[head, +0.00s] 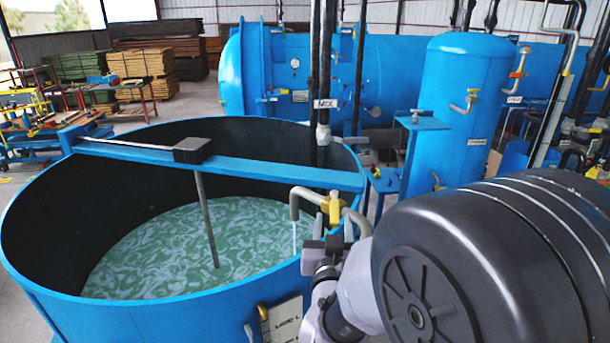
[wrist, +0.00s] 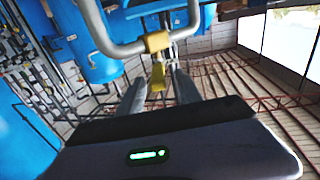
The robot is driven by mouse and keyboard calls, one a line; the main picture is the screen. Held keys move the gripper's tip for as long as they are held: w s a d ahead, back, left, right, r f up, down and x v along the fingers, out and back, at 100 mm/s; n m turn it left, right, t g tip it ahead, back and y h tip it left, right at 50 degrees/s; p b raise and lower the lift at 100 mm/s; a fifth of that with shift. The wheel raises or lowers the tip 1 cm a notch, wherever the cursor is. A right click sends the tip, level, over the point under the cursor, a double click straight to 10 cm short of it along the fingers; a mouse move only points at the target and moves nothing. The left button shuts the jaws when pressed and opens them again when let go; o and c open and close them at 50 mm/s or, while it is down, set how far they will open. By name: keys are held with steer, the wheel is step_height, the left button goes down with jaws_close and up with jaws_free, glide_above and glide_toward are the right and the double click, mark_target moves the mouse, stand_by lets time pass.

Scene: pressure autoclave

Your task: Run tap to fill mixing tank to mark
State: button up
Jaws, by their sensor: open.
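The mixing tank (head: 150,295) is a large open blue drum with a dark inner wall. Pale green, swirled water (head: 190,245) covers its floor, with a wide band of bare wall above. The grey tap (head: 296,203) hangs over its right rim, and a thin stream falls from its spout. Its yellow valve (head: 335,208) also shows in the wrist view (wrist: 157,42), with a yellow lever (wrist: 157,77) below it. My gripper (wrist: 158,90) is open, its fingers on either side of the lever; I cannot tell whether they touch it. I cannot make out a fill mark.
A blue beam (head: 240,168) with a stirrer shaft (head: 206,220) crosses the tank top. A white plate (head: 285,322) is on its outer wall. A blue upright vessel (head: 460,110) and a large horizontal cylinder (head: 390,75) stand behind. Timber stacks (head: 140,65) are at the back left.

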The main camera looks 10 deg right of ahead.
mark_target(335, 205)
steer(key=x, duration=0.2)
steer(key=p+x, duration=0.1)
steer(key=x, duration=0.2)
steer(key=shift+d+p, duration=0.2)
steer(key=shift+p, duration=0.1)
steer(key=shift+w+f, duration=0.1)
steer(key=shift+w, duration=0.45)
steer(key=shift+d, duration=0.1)
steer(key=shift+c, duration=0.2)
jaws_close()
